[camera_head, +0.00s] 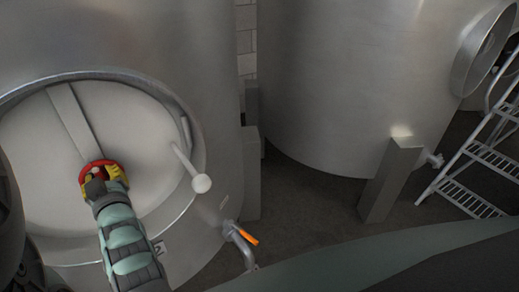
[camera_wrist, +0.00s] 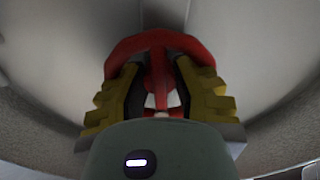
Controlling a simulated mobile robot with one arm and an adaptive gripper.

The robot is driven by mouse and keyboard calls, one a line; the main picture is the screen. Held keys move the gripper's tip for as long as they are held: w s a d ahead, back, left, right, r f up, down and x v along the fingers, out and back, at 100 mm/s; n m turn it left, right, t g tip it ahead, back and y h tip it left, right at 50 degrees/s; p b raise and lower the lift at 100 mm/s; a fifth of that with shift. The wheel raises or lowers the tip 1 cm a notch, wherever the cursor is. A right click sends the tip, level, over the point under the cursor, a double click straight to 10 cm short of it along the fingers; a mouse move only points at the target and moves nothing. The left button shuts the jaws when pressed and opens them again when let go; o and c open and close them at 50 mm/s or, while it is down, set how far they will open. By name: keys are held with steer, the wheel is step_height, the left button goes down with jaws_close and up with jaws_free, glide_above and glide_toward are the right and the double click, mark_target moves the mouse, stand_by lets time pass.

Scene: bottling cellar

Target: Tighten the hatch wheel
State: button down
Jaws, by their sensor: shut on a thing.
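The hatch wheel (camera_head: 96,167) is red and sits at the middle of the round, pale hatch door on the left tank. My gripper (camera_head: 104,178) is at the wheel, its yellow fingers closed on it. In the wrist view the red wheel (camera_wrist: 160,48) fills the top middle, with a spoke running down between the fingers. My gripper's two yellow and black fingers (camera_wrist: 160,95) stand on either side of that spoke. The hatch door (camera_head: 40,150) lies within its metal rim. My gripper and arm hide the lower part of the wheel.
A lever with a white ball knob (camera_head: 201,183) sticks out at the hatch's right. A valve with an orange handle (camera_head: 248,237) is lower on the tank. A second tank (camera_head: 350,80) with a leg and a metal ladder (camera_head: 480,155) stand to the right. Dark floor between is clear.

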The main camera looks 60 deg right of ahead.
steer(key=m+b, duration=0.1)
steer(key=m, duration=0.3)
steer(key=shift+d+f+m, duration=0.1)
steer(key=shift+f+m, duration=0.05)
steer(key=shift+m, duration=0.25)
steer(key=m+b, duration=0.2)
steer(key=m, duration=0.3)
steer(key=shift+b, duration=0.35)
steer(key=m+b, duration=0.2)
steer(key=m, duration=0.3)
steer(key=shift+m+b, duration=0.6)
steer(key=shift+m, duration=1.3)
steer(key=c, duration=0.7)
jaws_free()
steer(key=shift+r, duration=0.2)
steer(key=shift+v, duration=3.8)
